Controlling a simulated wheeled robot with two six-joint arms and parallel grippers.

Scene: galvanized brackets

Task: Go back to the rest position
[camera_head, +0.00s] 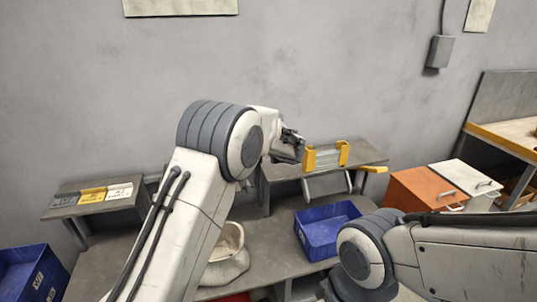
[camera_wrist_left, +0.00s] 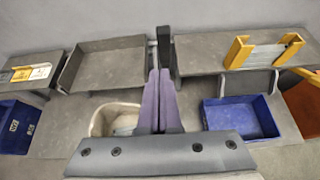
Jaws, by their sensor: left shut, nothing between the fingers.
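My left gripper (camera_head: 291,147) is raised in front of the grey wall, just left of a yellow-ended holder (camera_head: 310,159) on the right raised shelf. In the left wrist view its two fingers (camera_wrist_left: 159,100) are together with nothing between them. The holder also shows in the left wrist view (camera_wrist_left: 238,52), with grey metal between its yellow ends. My right arm comes in from the right in the head view, and its gripper is out of view.
A blue bin (camera_head: 322,243) and a pale sack-like container (camera_head: 226,270) stand on the grey bench (camera_head: 270,262). Another blue bin (camera_head: 38,280) is at lower left. An empty grey tray (camera_wrist_left: 103,63) lies at the back. Orange (camera_head: 412,192) and white cabinets (camera_head: 466,178) stand right.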

